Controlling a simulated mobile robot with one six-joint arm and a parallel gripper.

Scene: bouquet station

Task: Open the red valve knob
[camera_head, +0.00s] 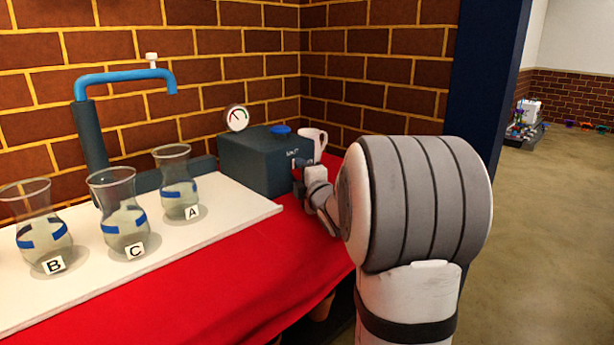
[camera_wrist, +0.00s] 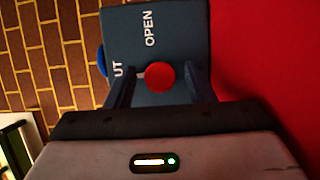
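The red valve knob (camera_wrist: 160,76) shows in the wrist view on the face of a dark blue-grey box (camera_wrist: 180,35). White lettering beside it reads "OPEN" and, partly cut off, "UT". My gripper (camera_wrist: 161,72) is open, with one finger on each side of the knob. A gap shows between the knob and each finger. In the head view the box (camera_head: 248,165) stands at the back of the table, and my gripper (camera_head: 299,178) is at its right face.
Flasks A (camera_head: 178,190), C (camera_head: 122,220) and B (camera_head: 40,235) stand on a white board (camera_head: 200,236) beside a blue tap (camera_head: 125,76).

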